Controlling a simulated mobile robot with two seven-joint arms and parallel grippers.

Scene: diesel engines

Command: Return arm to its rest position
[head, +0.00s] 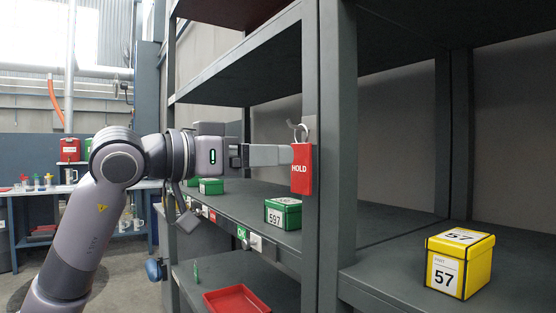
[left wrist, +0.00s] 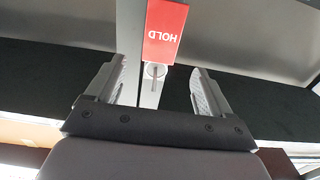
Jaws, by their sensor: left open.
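My left gripper (head: 284,154) reaches in from the left at a shelf post (head: 336,200). A red tag marked HOLD (head: 301,169) hangs by a ring at the front of that post. In the head view the fingers end at the tag's left edge. In the left wrist view the gripper (left wrist: 158,74) is open, its fingers apart on either side of the post. The red tag (left wrist: 165,32) shows beyond the fingertips, with its ring (left wrist: 154,70) between them. I cannot tell whether a finger touches the tag. My right gripper is not in view.
A yellow box marked 57 (head: 459,263) stands on the right shelf. A green box marked 597 (head: 283,213) and other green boxes sit on the middle shelf. A red tray (head: 237,299) lies lower down. Shelf boards lie above and below my arm; open floor lies left.

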